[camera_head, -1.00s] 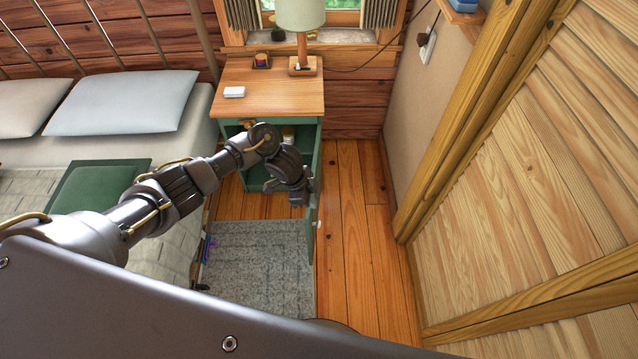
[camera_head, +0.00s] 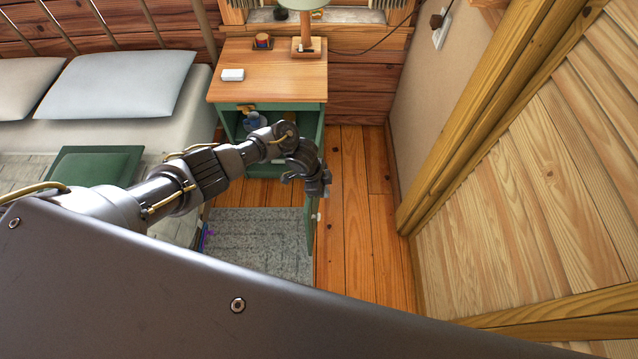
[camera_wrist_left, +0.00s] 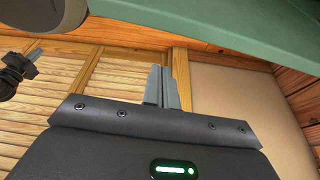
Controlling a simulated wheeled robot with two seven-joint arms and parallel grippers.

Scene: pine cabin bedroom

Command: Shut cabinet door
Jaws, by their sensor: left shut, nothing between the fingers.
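The green cabinet (camera_head: 217,120) under the wooden top stands open at the front. Its green door (camera_head: 311,232) juts toward me from the right side, seen nearly edge-on, with a small pale knob (camera_head: 318,216) on its right face. My left gripper (camera_head: 322,188) is at the door's upper edge and covers part of it; I cannot tell if they touch. In the left wrist view its fingers (camera_wrist_left: 163,88) are shut and empty, and a green panel (camera_wrist_left: 220,32) crosses the top. A dark part at that view's left edge looks like my right gripper (camera_wrist_left: 17,72); its jaws are unclear.
A bed (camera_head: 115,85) is at left, a grey rug (camera_head: 260,245) in front. Bare floor (camera_head: 360,230) lies right of the door, then a slatted wooden wardrobe (camera_head: 530,190).

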